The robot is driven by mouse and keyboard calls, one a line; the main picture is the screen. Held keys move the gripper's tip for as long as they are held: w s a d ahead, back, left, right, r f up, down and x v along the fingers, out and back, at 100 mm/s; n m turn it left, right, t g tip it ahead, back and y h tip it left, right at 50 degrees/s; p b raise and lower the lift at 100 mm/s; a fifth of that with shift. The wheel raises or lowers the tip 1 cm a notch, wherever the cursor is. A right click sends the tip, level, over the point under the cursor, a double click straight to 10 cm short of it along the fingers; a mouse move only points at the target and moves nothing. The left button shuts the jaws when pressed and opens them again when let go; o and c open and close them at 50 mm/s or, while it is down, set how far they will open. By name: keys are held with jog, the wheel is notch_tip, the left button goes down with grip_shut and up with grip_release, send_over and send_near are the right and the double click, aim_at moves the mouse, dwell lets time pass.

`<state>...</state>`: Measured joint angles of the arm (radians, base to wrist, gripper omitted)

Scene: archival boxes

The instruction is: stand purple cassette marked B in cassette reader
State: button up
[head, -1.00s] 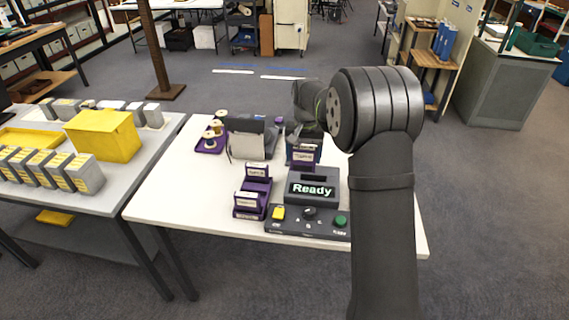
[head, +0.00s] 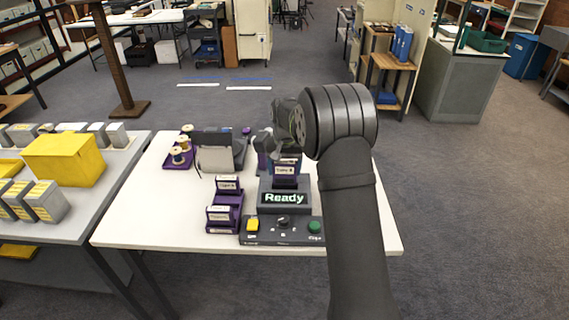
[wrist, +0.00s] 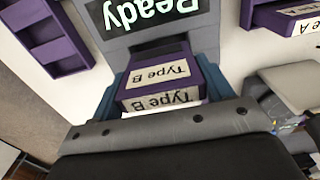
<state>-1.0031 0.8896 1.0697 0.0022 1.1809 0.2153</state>
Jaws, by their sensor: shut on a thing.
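The purple cassette marked B (wrist: 176,52) has white "Type B" labels on two faces in the wrist view. My gripper (wrist: 164,88) is shut on it, with a blue finger on each side. In the head view the cassette (head: 287,170) looks upright over the top of the dark grey cassette reader (head: 264,201), whose screen reads "Ready". The reader (wrist: 98,8) also fills the top of the wrist view behind the cassette. I cannot tell whether the cassette's lower end is in the slot. My gripper (head: 286,156) is partly hidden by my arm in the head view.
A purple rack with two labelled cassettes (head: 228,184) stands left of the reader. A control panel (head: 268,236) with yellow and green buttons is in front. An empty purple rack (wrist: 50,38) shows in the wrist view. Spools and a grey holder stand behind left.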

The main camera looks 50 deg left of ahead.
aim_at(285, 183)
jog(key=shift+f, duration=2.25)
jog(key=shift+f, duration=0.3)
jog(key=o, duration=1.1)
jog(key=shift+o, duration=0.2)
notch_tip(285, 183, up, 17)
jog(key=shift+r, duration=0.2)
jog(key=shift+f, duration=0.1)
notch_tip(285, 183, down, 17)
jog(key=shift+f, duration=0.15)
